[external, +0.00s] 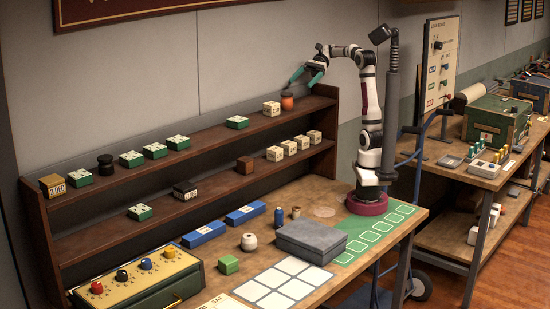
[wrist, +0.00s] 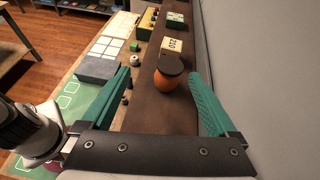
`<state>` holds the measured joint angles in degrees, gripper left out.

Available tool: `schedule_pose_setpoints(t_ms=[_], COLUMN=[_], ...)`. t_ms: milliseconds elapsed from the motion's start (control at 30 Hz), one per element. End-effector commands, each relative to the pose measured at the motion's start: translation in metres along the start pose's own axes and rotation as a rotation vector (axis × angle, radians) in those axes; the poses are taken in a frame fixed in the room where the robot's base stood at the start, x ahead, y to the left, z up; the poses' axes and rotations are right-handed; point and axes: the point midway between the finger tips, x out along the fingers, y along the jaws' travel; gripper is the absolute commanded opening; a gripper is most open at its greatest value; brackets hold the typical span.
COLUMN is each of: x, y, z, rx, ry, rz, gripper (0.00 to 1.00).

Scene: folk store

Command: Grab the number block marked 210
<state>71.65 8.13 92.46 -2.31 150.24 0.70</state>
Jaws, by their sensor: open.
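The number block (wrist: 172,44) is cream, and its dark marking reads 210 in the wrist view. It sits on the upper shelf, just beyond an orange jar with a dark lid (wrist: 168,74). In the external view a cream block (external: 271,109) stands left of the orange jar (external: 287,103), in the matching place; its marking is too small to read. My gripper (external: 304,78) is open and empty above the right end of the upper shelf, near the jar. In the wrist view its green fingers (wrist: 163,82) frame the jar, with the block farther off.
Green blocks (external: 237,122) and a black jar (external: 105,164) stand farther left on the upper shelf. Several cream blocks (external: 289,147) sit on the lower shelf. The wall (external: 260,55) is close behind. A grey box (external: 310,239) lies on the table.

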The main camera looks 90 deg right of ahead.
Motion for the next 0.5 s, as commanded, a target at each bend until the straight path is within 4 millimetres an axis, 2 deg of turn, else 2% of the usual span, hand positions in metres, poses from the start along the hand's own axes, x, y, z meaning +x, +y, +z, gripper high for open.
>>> schedule_pose_setpoints(t_ms=[33,67,100,167,200,300,333,400,500], x=[0.033,0.055,0.083,0.117,0.133,0.154,0.157,0.160,0.162], y=[0.018,0.034,0.058,0.099,0.126,0.178,0.190,0.212,0.232], z=[0.012,0.015,0.009,-0.011,-0.028,-0.070,-0.082,-0.107,-0.141], rx=[-0.095,-0.164,-0.249,-0.380,-0.479,-0.737,-0.815,-1.000,-1.272], ry=[0.004,0.022,0.075,0.191,0.267,0.419,0.454,0.523,0.588], rz=[0.090,0.158,0.256,0.409,0.506,0.708,0.757,0.857,0.970], gripper=[0.94,0.94,0.94,0.94,0.94,0.94,0.94,0.94,0.94])
